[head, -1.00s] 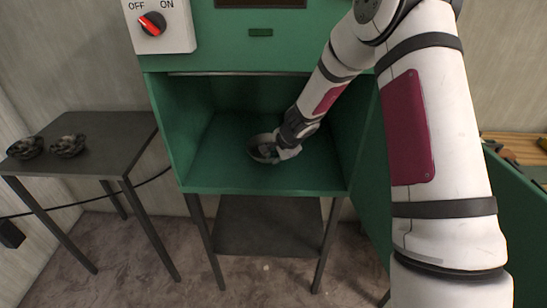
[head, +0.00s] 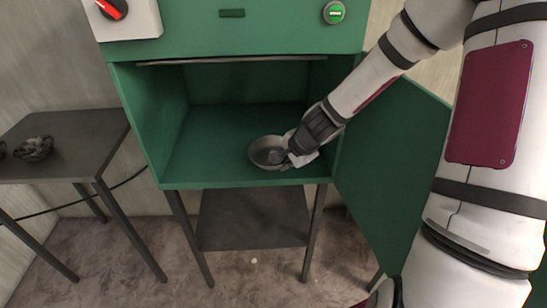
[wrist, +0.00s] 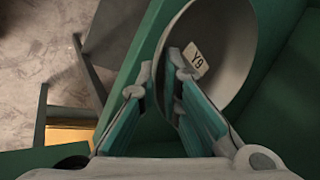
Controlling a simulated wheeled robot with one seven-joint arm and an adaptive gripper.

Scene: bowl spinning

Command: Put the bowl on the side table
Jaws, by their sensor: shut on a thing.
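The grey bowl (head: 262,153) is inside the open green cabinet, near the front edge of its floor. My gripper (head: 290,158) reaches in from the right and is shut on the bowl's right rim. In the wrist view the bowl (wrist: 232,40) appears tilted, with a "Y9" label inside, and the fingers (wrist: 168,75) straddle its wall. I cannot tell whether the bowl touches the cabinet floor. The dark side table (head: 90,138) stands at the left, apart from the cabinet.
The table's right part is bare. The cabinet (head: 215,120) has side walls, and its open door (head: 395,165) stands at the right. A cable runs behind the table.

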